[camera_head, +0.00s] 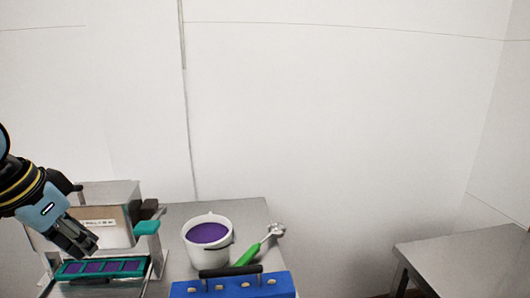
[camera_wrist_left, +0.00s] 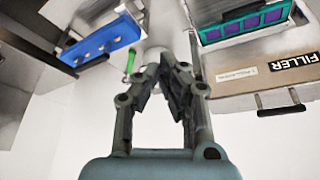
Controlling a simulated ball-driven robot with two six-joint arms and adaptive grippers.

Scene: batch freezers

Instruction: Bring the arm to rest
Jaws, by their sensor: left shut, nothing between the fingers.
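My left gripper (camera_head: 85,245) comes in from the left in the head view, above the near side of the filler machine (camera_head: 115,235). Its fingers are shut and hold nothing. In the left wrist view the gripper (camera_wrist_left: 162,65) shows with its fingertips together, apart from the things around it. My right gripper is not in view.
A teal tray with purple cells (camera_head: 62,270) sits at the filler's front. Another metal table (camera_head: 470,262) is far right, with a gap between.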

